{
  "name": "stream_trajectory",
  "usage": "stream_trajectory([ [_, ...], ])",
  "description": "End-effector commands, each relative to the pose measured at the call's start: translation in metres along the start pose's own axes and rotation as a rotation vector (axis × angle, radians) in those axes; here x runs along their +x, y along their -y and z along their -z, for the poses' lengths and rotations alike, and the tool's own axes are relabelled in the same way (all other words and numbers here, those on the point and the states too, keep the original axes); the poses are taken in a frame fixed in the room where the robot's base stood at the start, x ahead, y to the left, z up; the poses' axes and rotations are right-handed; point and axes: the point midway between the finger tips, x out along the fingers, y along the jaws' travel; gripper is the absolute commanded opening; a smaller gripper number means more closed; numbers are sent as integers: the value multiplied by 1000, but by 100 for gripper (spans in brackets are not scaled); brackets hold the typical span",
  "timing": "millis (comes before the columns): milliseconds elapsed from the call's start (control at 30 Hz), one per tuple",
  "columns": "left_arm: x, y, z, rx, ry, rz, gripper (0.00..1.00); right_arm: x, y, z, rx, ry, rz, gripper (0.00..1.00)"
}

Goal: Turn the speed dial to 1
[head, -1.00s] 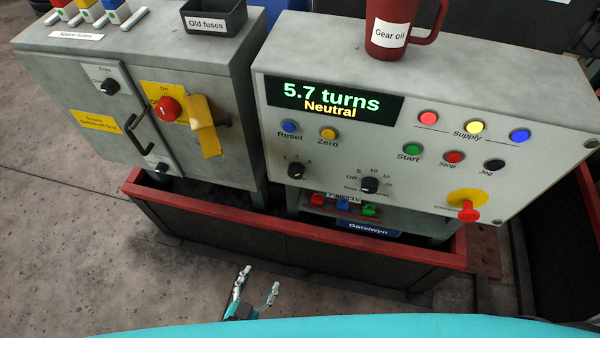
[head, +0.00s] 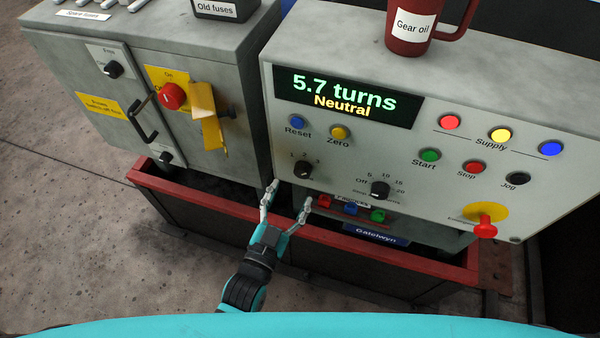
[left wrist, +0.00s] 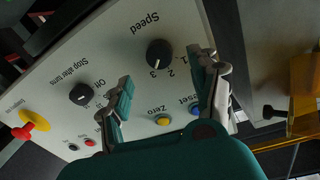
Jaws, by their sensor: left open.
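The speed dial (head: 303,169) is a small black knob at the lower left of the grey control panel, with the numbers 1 to 3 above it. In the left wrist view the dial (left wrist: 159,53) shows upside down under the word Speed. My left gripper (head: 290,194) is open and empty, just below and in front of the dial. In the left wrist view its two fingers (left wrist: 166,72) stand apart on either side of the dial's direction, not visibly touching it. My right gripper is not in view.
The stop-after-turns dial (head: 380,190) sits to the right, with the blue Reset (head: 298,122) and yellow Zero (head: 340,132) buttons above. Below are small coloured padlocks (head: 351,208) and a red-edged barrier (head: 400,255).

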Motion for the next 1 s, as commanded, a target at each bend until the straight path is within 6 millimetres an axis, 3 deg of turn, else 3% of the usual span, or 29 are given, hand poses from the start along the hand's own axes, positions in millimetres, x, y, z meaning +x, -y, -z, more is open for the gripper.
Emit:
stream_trajectory([
  [100,26,0,1,0,-2,1,62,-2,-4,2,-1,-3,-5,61],
  [300,55,0,0,0,0,0,62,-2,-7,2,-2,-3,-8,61],
  [733,66,0,0,0,1,0,62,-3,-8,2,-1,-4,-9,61],
  [1000,66,0,0,0,1,0,29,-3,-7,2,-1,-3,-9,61],
])
